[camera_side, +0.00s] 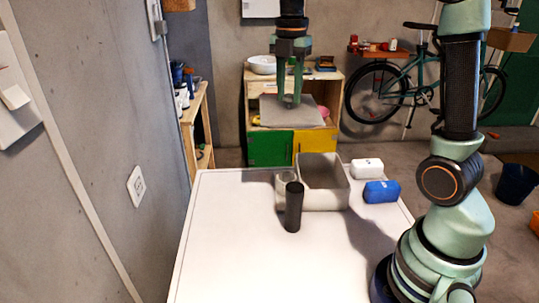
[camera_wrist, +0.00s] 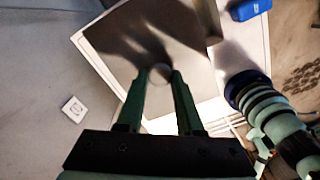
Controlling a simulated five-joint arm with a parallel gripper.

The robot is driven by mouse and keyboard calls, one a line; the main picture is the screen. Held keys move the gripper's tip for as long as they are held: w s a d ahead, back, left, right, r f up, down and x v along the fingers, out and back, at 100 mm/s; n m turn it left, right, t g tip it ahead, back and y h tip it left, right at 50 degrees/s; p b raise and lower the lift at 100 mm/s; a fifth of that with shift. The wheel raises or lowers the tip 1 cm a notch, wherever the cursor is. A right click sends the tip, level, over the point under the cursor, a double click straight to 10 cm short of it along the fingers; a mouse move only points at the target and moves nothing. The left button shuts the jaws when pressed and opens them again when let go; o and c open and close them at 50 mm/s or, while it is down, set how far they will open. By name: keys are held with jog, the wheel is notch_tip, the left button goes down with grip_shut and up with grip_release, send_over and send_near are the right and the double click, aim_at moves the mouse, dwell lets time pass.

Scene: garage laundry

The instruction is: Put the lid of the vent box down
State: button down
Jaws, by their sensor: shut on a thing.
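The lid (camera_side: 278,114) is a flat, light grey plate held up in the air, roughly level. My gripper (camera_side: 290,103) is shut on the knob at its middle. In the wrist view my gripper (camera_wrist: 160,74) pinches the pale round knob, and the lid (camera_wrist: 105,45) spreads out below the fingers, partly in shadow. The vent box (camera_side: 328,198) is beige and stands open at the top on the white table. The lid is well above the box in the side view, apart from it. How well it lines up with the box I cannot tell.
A dark upright cylinder (camera_side: 294,215) stands at the near side of the box. A white block (camera_side: 367,168) and a blue block (camera_side: 382,192) lie to its right. The white table (camera_side: 235,240) is clear at the near left. A grey wall (camera_side: 100,130) runs along the left.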

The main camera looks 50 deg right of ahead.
jog(key=w+a+f, duration=0.3)
jog(key=a, duration=0.6)
jog(key=w+a+f, duration=0.2)
jog(key=w+a, duration=0.1)
jog(key=a, duration=0.6)
notch_tip(320, 180, down, 20)
jog(key=shift+w+r, duration=0.1)
jog(key=shift+w, duration=0.05)
jog(key=c, duration=0.6)
grip_release()
jog(key=shift+f, duration=0.2)
jog(key=shift+o, duration=0.2)
